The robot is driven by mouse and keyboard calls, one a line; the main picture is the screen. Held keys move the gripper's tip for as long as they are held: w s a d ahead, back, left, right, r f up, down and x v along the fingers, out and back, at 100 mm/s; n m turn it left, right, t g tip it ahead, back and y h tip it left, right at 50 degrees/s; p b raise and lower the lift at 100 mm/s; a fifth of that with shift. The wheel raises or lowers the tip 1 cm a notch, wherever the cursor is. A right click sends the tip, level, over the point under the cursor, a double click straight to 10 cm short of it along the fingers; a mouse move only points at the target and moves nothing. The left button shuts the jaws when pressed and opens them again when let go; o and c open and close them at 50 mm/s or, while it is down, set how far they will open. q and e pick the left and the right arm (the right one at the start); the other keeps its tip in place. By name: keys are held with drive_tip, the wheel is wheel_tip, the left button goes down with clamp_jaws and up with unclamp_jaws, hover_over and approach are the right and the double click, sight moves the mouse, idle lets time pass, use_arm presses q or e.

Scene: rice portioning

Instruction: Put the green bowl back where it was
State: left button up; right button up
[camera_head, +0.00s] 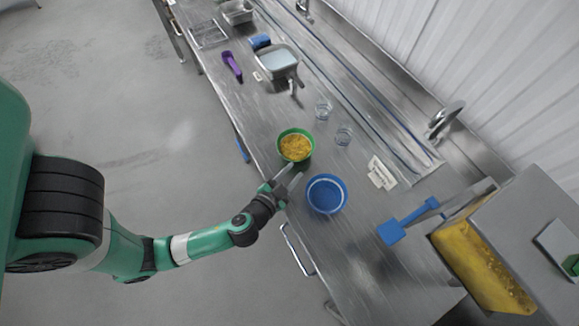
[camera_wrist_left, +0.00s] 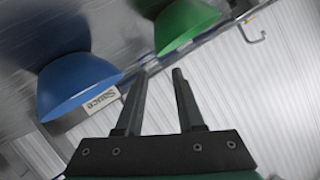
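The green bowl (camera_head: 306,158) stands upright on the steel counter, filled with yellow grains. The blue bowl (camera_head: 326,208) stands just in front of it and looks empty. My left gripper (camera_head: 292,171) is at the counter's edge beside the green bowl, with its fingers spread. In the left wrist view, my left gripper (camera_wrist_left: 160,72) is open with nothing between the fingers. The green bowl (camera_wrist_left: 185,22) is beyond the fingertips and the blue bowl (camera_wrist_left: 75,88) lies to the left. My right gripper is not in view.
A label card (camera_head: 381,173) and a blue scoop (camera_head: 405,222) lie to the right. A bin of yellow grains (camera_head: 470,262) is at far right. A purple scoop (camera_head: 231,65) and a metal container (camera_head: 277,61) are farther back.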

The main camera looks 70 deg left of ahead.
use_arm(q)
drive_tip(key=shift+v, duration=0.8)
drive_tip(key=shift+r, duration=0.1)
drive_tip(key=w+d+r+n+t+h, duration=0.1)
drive_tip(key=w+d+r+t, duration=0.15)
drive_tip(key=w+r, duration=0.6)
drive_tip(key=w+d+r+t+h, duration=0.1)
drive_tip(key=w+d+r+t, duration=0.2)
drive_tip(key=r, duration=1)
drive_tip(key=w+d+r+n+t+h, duration=0.1)
drive_tip(key=w+r+t, duration=0.1)
drive_tip(key=w+r, duration=0.7)
drive_tip(key=s+d+r+m+t+h, duration=0.1)
drive_tip(key=s+d+r+t+h, duration=0.2)
drive_tip(key=r, duration=0.7)
drive_tip(key=s+d+r+m+t+h, duration=0.1)
drive_tip(key=s+r+m+t+h, duration=0.3)
drive_tip(key=r, duration=0.7)
drive_tip(key=s+d+r+n+t, duration=0.1)
drive_tip(key=s+d+r+t, duration=0.3)
drive_tip(key=r, duration=0.6)
wheel_tip(320, 180, up, 21)
drive_tip(key=a+g+p, duration=0.1)
drive_tip(key=g+p, duration=0.1)
drive_tip(key=p, duration=1.9)
drive_tip(key=shift+s+a, duration=0.2)
drive_tip(key=shift+s, duration=0.1)
